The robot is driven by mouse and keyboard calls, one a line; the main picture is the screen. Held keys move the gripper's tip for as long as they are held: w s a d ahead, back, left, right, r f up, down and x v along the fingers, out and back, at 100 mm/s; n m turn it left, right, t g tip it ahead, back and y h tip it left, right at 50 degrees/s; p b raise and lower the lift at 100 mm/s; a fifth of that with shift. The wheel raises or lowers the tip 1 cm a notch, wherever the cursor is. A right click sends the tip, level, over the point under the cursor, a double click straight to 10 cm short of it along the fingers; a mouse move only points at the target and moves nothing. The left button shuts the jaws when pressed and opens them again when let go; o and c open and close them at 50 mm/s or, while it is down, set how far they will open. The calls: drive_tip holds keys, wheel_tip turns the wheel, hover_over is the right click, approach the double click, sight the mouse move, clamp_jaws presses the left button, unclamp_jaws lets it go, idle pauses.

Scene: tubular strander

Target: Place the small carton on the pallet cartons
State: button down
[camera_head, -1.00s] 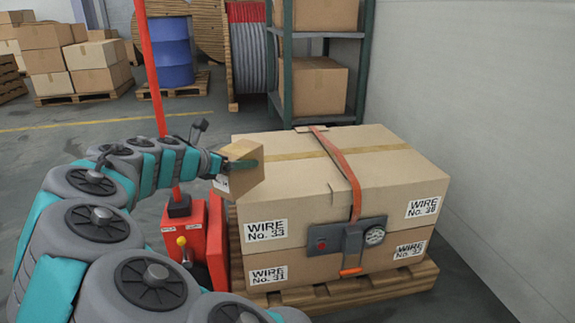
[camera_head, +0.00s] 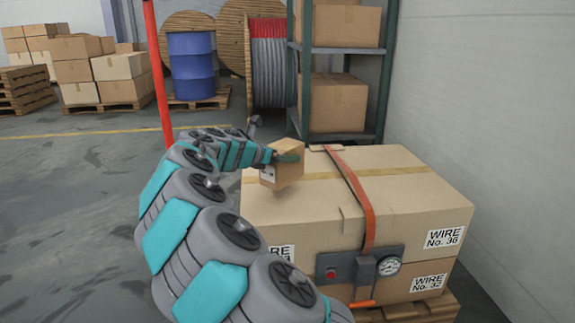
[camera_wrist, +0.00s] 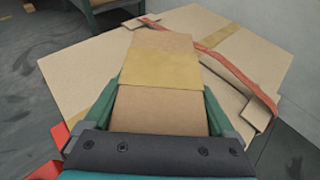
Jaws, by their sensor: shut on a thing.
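The small carton (camera_head: 283,165) is held in my gripper (camera_head: 288,156), whose fingers are shut on its sides. It appears over the left part of the pallet cartons' top (camera_head: 320,200). I cannot tell from the head view whether it touches that top. In the wrist view, the small carton (camera_wrist: 160,80) with a tape band sits between the green fingers (camera_wrist: 160,100), with the large carton top (camera_wrist: 75,75) below and around it. The pallet cartons are stacked, with a red strap (camera_head: 357,195) over them and a gauge box (camera_head: 360,267) on the front. My arm hides their left side.
A green shelf rack (camera_head: 340,137) with cartons stands behind the pallet. A white wall (camera_head: 490,130) runs along the right. A red post (camera_head: 158,70) rises to the left. A blue drum (camera_head: 192,66) and cable reels stand farther back. The left floor is open.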

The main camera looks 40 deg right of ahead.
sight(276, 177)
drive_tip(key=d, duration=0.1)
drive_tip(key=w+d, duration=0.1)
drive_tip(key=d, duration=0.1)
drive_tip(key=shift+w+d+f, duration=0.15)
drive_tip(key=shift+w+f, duration=0.05)
drive_tip(key=shift+w, duration=0.1)
drive_tip(key=shift+f+b, duration=0.6)
drive_tip(key=shift+f, duration=1.15)
unclamp_jaws()
drive_tip(key=shift+f, duration=0.1)
drive_tip(key=shift+a+r, duration=0.2)
drive_tip(key=p+v, duration=0.1)
drive_tip(key=v, duration=1)
drive_tip(key=shift+a+p, duration=0.3)
drive_tip(key=shift+p, duration=0.05)
drive_tip(key=shift+s+r, duration=0.1)
drive_tip(key=shift+r, duration=0.05)
